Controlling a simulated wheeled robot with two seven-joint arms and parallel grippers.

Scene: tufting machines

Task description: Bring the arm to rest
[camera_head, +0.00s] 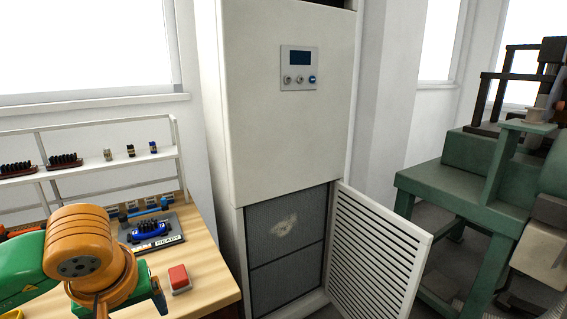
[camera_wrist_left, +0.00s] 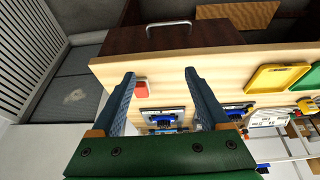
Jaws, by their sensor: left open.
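My left arm (camera_head: 88,245), orange and green, reaches in from the left over the wooden workbench in the head view. Its fingers are largely hidden there behind the wrist. In the left wrist view my left gripper (camera_wrist_left: 160,76) is open with its two blue-grey fingers apart and nothing held between them. My right gripper is not in view.
A tall white cabinet (camera_head: 275,130) has its louvred door (camera_head: 378,255) open, exposing a grey filter (camera_head: 285,260) with a pale patch. A shelf (camera_head: 100,175) and a tray with a blue brush (camera_head: 150,230) are on the bench. A green machine table (camera_head: 440,190) stands right.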

